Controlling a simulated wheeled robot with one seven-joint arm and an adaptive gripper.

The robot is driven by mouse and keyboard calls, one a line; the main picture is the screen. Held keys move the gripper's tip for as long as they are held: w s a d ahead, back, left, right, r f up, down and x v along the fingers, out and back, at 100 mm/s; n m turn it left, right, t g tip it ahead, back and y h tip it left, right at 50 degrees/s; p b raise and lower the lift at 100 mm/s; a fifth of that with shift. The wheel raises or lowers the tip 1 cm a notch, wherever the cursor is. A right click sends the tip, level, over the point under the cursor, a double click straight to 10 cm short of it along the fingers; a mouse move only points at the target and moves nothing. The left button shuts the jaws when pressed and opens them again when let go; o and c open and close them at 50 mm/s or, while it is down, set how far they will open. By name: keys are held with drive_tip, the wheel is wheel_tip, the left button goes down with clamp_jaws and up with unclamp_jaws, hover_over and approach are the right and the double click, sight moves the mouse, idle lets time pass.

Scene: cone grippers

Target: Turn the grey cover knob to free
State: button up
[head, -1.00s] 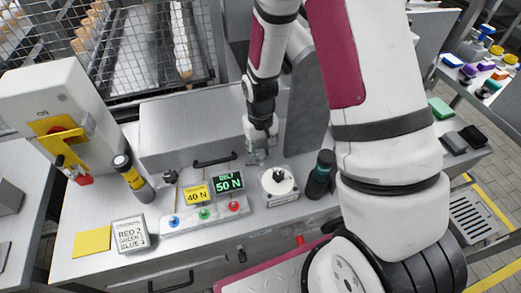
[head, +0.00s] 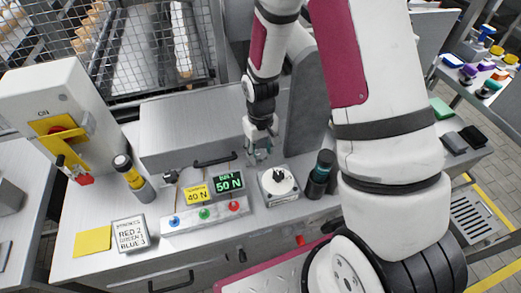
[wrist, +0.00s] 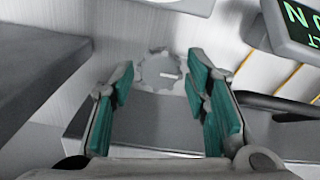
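The grey cover knob (wrist: 160,72) shows in the wrist view as a round, scalloped disc with a short pale mark, on a brushed metal surface. In the head view I cannot make it out; my gripper is over that spot. My gripper (head: 258,154) points down at the worktop, between the grey box and the white dial. In the wrist view its teal-padded fingers (wrist: 160,85) are spread apart, one on each side of the knob in the picture. They do not touch it there. Nothing is held.
The green belt display (head: 229,181) and yellow 40 N label (head: 197,194) stand left of my gripper. The white round dial (head: 278,180) is close in front, with a dark cylinder (head: 321,174) to its right. A grey box (head: 195,135) and an upright grey panel (head: 306,115) flank the gripper.

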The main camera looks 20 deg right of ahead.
wheel_tip(320, 180, up, 12)
idle(0.7)
idle(0.4)
wheel_tip(320, 180, up, 15)
drive_tip(key=t, duration=0.2)
hover_over(261, 154)
drive_tip(key=s, duration=0.7)
drive_tip(key=s+r+t, duration=0.1)
drive_tip(key=s+r, duration=0.2)
drive_tip(key=s, duration=0.3)
drive_tip(key=s+r+m+t, duration=0.1)
drive_tip(key=s+r+t, duration=0.1)
drive_tip(key=s+r, duration=0.2)
drive_tip(key=s, duration=0.2)
drive_tip(key=shift+s, duration=0.4)
drive_tip(key=shift+d, duration=0.15)
drive_tip(key=shift+c, duration=0.4)
